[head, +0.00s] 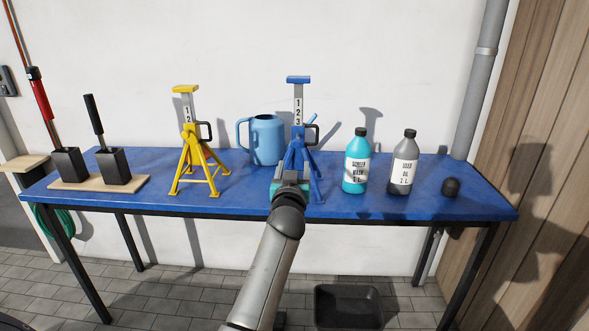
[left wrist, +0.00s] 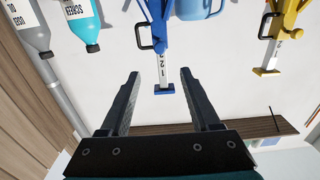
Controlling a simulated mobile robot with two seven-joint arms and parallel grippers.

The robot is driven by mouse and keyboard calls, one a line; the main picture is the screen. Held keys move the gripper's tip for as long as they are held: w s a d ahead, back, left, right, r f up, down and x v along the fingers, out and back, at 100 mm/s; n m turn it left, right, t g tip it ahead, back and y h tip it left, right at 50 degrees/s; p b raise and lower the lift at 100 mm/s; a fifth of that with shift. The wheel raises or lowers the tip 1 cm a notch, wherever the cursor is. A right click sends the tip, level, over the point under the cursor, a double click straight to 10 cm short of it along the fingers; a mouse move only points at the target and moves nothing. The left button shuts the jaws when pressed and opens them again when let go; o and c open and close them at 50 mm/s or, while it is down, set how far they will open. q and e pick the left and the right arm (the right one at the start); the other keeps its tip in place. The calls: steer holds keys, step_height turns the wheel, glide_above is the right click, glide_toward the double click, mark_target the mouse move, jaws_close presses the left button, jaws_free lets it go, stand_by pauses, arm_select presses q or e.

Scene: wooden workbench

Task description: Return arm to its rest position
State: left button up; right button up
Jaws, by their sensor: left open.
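My left arm (head: 268,265) reaches up from the bottom of the head view to the front edge of the bench, in front of the blue jack stand (head: 298,110). My left gripper (left wrist: 160,73) is open in the left wrist view, with nothing held. The blue jack stand (left wrist: 158,45) appears upside down there, its top plate seen in the gap between the fingers, not gripped. In the head view the gripper's fingers are mostly hidden behind the wrist, which covers part of the stand's base. My right gripper is not in view.
A yellow jack stand (head: 187,130), a blue watering can (head: 265,140), a teal bottle (head: 356,165) and a grey bottle (head: 402,165) stand on the blue bench (head: 235,198). Two black holders with handles stand on a wooden board (head: 80,185) at left. A dark crate (head: 348,300) is on the floor.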

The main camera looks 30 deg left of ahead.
arm_select(q)
steer(key=shift+w, duration=0.1)
stand_by(0.4)
steer(key=s+d+f+m+g+h, duration=0.2)
steer(key=s+d+f, duration=0.3)
steer(key=f, duration=0.8)
steer(key=s+d+f+m+g+h, duration=0.2)
steer(key=s+d+f+g+h, duration=0.3)
steer(key=f, duration=0.9)
steer(key=s+d+f+m, duration=0.25)
steer(key=s+f, duration=0.45)
steer(key=f, duration=0.6)
steer(key=s+d+f+g, duration=0.2)
steer(key=s+f, duration=0.3)
steer(key=s, duration=0.7)
steer(key=s+d+f+m+g+h, duration=0.1)
steer(key=s+f, duration=0.5)
steer(key=s, duration=0.7)
steer(key=s+d+f+m+g+h, duration=0.1)
steer(key=s+d+f+g, duration=0.2)
steer(key=s, duration=1)
step_height(320, 180, down, 3)
steer(key=shift+d+f+g, duration=0.1)
steer(key=shift+d+g, duration=0.1)
steer(key=shift+g, duration=0.6)
